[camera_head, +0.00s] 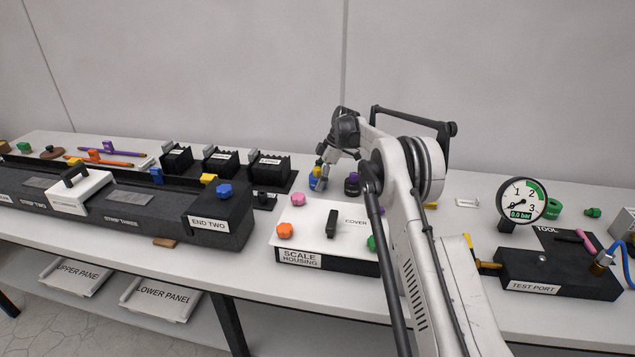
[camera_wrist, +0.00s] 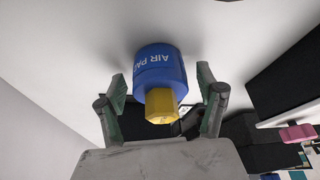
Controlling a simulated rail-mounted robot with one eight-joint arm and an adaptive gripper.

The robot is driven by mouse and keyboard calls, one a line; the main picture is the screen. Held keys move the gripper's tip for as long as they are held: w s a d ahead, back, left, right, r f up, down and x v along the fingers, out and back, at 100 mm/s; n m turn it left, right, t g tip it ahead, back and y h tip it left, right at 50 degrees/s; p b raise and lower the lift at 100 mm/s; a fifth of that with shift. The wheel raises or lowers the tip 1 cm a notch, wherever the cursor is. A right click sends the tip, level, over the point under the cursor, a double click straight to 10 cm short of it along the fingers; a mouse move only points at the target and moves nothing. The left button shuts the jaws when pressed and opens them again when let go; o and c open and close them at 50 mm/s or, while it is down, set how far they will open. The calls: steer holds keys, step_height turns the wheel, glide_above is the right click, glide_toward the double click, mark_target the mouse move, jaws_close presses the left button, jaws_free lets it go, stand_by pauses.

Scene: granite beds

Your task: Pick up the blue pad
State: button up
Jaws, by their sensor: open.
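The blue pad (camera_wrist: 160,66) is a short blue cylinder with white lettering that reads "AIR PA" in part, and a yellow hexagonal end (camera_wrist: 161,105). In the wrist view it shows at the centre, with the yellow end toward my palm. My gripper (camera_wrist: 162,88) is open, with one finger on each side of the pad and a visible gap at each side. In the head view the pad (camera_head: 317,181) stands on the bench behind the scale housing, partly hidden by my gripper (camera_head: 322,168).
The scale housing (camera_head: 326,259) with pink, orange and green knobs is in front of the pad. A dark purple-topped piece (camera_head: 352,184) stands close to its right. Black finned blocks (camera_head: 268,169) are to the left, and the wall rises behind.

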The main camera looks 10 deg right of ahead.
mark_target(318, 169)
steer(key=c, duration=1.6)
steer(key=shift+o, duration=0.2)
steer(key=shift+r, duration=0.15)
steer(key=shift+r, duration=0.55)
step_height(318, 169, up, 3)
steer(key=shift+f, duration=0.2)
steer(key=s+a+r, duration=0.5)
steer(key=s+r, duration=0.2)
steer(key=s, duration=0.3)
steer(key=shift+s+b, duration=0.25)
steer(key=shift+b, duration=0.05)
